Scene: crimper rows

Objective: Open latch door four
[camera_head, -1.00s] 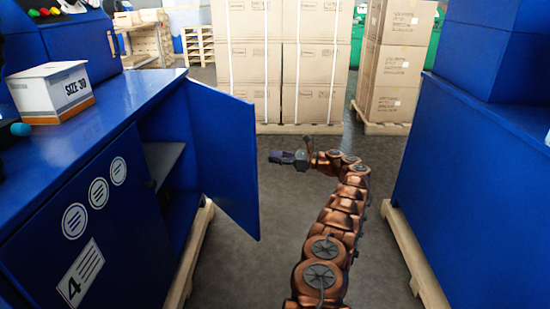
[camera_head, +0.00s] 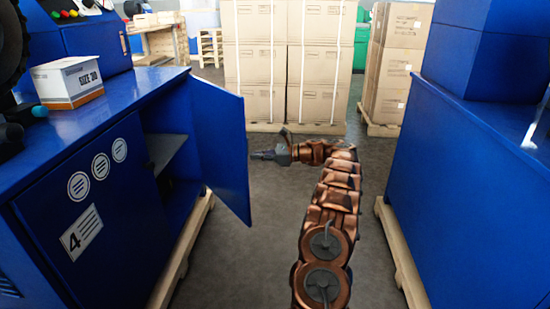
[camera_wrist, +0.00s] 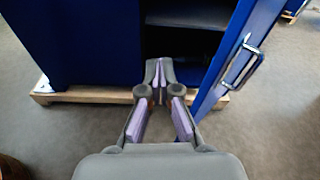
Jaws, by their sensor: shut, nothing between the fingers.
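The blue cabinet (camera_head: 95,205) with the label 4 (camera_head: 82,232) stands on the left. Its door (camera_head: 222,150) stands open, swung out into the aisle, and the dark inside with a shelf (camera_head: 165,150) shows. In the wrist view the door (camera_wrist: 235,50) is at the right, with a metal handle (camera_wrist: 247,60) on its face. My gripper (camera_head: 254,155) is shut and empty, just right of the door's free edge in the head view. In the wrist view my gripper (camera_wrist: 159,68) points toward the cabinet opening, left of the door. I cannot tell whether it touches the door.
A SIZE 30 box (camera_head: 68,82) sits on the cabinet top. Another blue cabinet (camera_head: 465,180) on a wooden pallet lines the right side. Stacked cartons (camera_head: 285,60) stand at the back.

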